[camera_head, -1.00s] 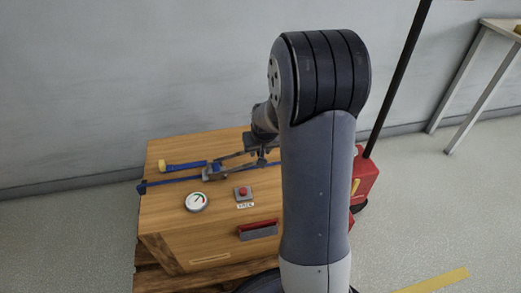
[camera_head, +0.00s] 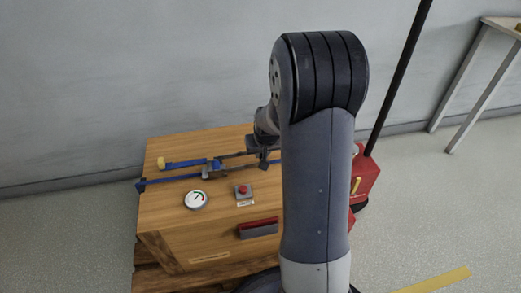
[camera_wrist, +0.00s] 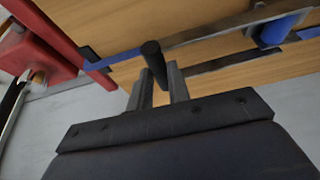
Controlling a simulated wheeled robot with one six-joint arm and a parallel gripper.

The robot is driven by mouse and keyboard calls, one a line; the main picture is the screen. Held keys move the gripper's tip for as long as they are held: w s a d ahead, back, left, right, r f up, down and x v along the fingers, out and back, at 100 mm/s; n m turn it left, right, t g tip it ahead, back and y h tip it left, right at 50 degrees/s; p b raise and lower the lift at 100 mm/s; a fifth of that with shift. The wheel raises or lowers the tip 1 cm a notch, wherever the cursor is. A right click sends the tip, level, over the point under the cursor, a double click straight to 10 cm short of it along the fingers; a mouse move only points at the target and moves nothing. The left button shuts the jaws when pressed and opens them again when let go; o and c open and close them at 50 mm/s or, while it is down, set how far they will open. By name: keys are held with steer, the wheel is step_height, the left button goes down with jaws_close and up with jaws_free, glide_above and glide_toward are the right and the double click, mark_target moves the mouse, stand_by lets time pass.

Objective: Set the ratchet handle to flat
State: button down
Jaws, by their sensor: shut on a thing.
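The ratchet (camera_head: 211,169) sits on a blue strap (camera_head: 165,182) across the top of a wooden crate (camera_head: 165,217). Dark handle bars (camera_head: 236,155) run right from the ratchet towards my gripper (camera_head: 262,160). In the wrist view, my gripper's two fingers (camera_wrist: 161,88) stand either side of a black cylindrical grip (camera_wrist: 152,62), closed on it. Grey bars (camera_wrist: 225,63) and a blue part (camera_wrist: 275,30) show beyond. My arm hides the right part of the crate top in the head view.
A round gauge (camera_head: 196,200), a red button (camera_head: 243,190) and a red-edged slot (camera_head: 258,228) are on the crate. A red box (camera_head: 365,180) with a black pole stands to the right. The wall (camera_head: 120,80) is close behind. A table (camera_head: 500,25) stands far right.

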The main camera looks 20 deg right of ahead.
steer(key=shift+s+d+f, duration=0.15)
steer(key=shift+d+f, duration=0.1)
steer(key=shift+f, duration=0.2)
steer(key=c, duration=1.3)
jaws_free()
steer(key=shift+d, duration=0.15)
steer(key=shift+r, duration=0.25)
steer(key=p+v, duration=0.3)
steer(key=v, duration=0.7)
steer(key=shift+s+r+p, duration=0.1)
steer(key=shift+s+p, duration=0.05)
steer(key=shift+p, duration=0.15)
